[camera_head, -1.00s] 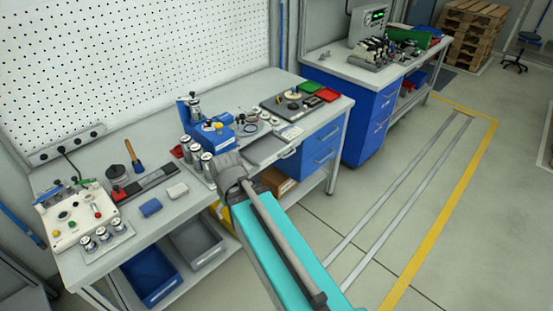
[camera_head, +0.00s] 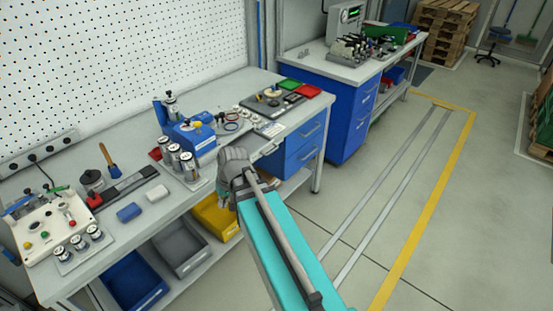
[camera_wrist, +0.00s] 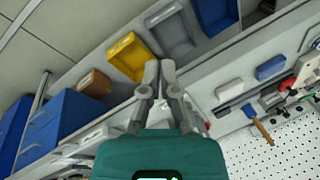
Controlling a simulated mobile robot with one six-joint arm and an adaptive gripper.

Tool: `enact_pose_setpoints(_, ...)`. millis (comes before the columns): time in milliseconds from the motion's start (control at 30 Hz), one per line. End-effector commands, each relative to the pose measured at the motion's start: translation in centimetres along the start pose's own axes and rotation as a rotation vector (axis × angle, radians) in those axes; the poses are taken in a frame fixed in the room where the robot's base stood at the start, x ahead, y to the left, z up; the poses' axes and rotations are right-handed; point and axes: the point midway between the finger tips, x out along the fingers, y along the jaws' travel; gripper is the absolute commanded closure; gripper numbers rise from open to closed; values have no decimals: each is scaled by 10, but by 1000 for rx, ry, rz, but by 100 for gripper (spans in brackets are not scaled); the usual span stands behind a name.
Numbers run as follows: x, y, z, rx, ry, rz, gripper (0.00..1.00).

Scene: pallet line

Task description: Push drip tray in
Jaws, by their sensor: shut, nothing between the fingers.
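What looks like the drip tray, a flat grey piece (camera_head: 266,150), shows at the bench's front edge, just right of my wrist in the head view. My arm hides part of it, so how far it stands out cannot be told. My gripper (camera_wrist: 159,65) is shut and empty, its two fingertips close together in the wrist view. It hangs by the bench front, above the level of the lower-shelf bins. Any contact with the tray is not visible.
The bench (camera_head: 165,205) carries a blue machine (camera_head: 188,135), several silver cans and a white control box (camera_head: 50,225). Yellow (camera_head: 215,215), grey (camera_head: 180,250) and blue (camera_head: 135,280) bins sit below. Blue drawers (camera_head: 303,145) stand right.

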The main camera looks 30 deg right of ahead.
Motion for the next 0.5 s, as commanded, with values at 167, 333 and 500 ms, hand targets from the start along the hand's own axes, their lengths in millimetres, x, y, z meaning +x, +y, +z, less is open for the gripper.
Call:
enact_pose_setpoints(167, 18, 31, -27, 109, 68, -127, 100)
enact_pose_setpoints(333, 23, 61, -51, 211, 142, -247, 100)
enact_pose_setpoints(500, 25, 95, -74, 311, 223, -364, 100)
